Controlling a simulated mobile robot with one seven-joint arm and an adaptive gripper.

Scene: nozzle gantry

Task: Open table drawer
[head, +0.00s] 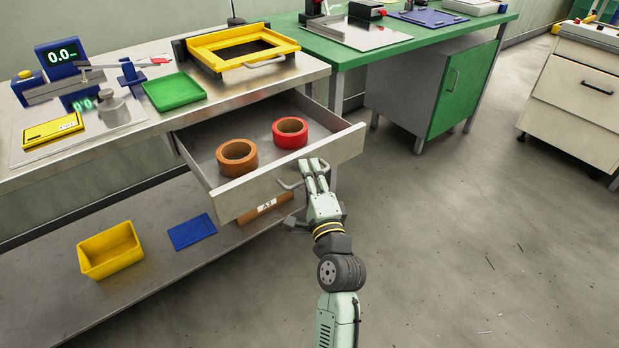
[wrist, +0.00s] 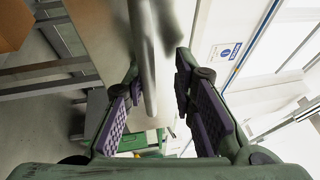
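The table drawer (head: 238,197) is pulled well out from under the steel-topped table. A brown tape roll (head: 237,158) and a red tape roll (head: 290,132) stand inside it. Its bar handle (head: 290,186) is on the front, partly hidden by my fingers in the head view. My gripper (head: 315,165) is at the drawer front, over the handle. In the wrist view, the grey handle bar (wrist: 148,60) runs between my two purple-padded fingers (wrist: 163,115).
On the table (head: 150,120) are a green tray (head: 174,92), a scale and a yellow frame (head: 243,47). The lower shelf (head: 160,275) holds a yellow bin (head: 110,249) and a blue piece (head: 192,231). A green workbench (head: 440,45) stands behind.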

